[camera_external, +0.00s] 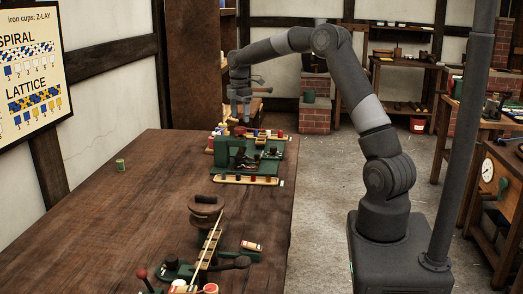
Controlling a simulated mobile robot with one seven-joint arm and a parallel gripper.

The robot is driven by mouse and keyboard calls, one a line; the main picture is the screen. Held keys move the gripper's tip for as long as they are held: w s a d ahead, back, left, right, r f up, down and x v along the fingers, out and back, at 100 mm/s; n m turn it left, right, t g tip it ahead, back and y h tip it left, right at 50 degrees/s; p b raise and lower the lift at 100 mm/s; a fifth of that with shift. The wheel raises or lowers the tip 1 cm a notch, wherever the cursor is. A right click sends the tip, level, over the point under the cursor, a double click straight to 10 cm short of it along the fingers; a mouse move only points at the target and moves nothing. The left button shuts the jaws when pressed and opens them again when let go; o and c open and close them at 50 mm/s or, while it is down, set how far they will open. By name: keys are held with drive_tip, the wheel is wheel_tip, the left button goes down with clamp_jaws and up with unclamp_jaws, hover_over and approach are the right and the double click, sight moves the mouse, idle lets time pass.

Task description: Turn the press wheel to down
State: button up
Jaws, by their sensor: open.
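My gripper (240,113) is open and points down above the far part of the wooden table. It hangs just over the back of a green machine (228,153), which may be the press. I cannot make out a wheel on it with certainty; small dark parts (270,153) show at its front right. The gripper appears empty, and whether it touches anything below is too small to tell.
The brown table (140,210) is bare along its left side except for a small green cylinder (120,165). Nearer stands a second device with a brown spool (205,203) and a red-knobbed lever (142,272). Open floor (318,190) lies right of the table.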

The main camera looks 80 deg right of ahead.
sight(240, 128)
drive_tip(key=shift+f, duration=2.55)
drive_tip(key=c, duration=1)
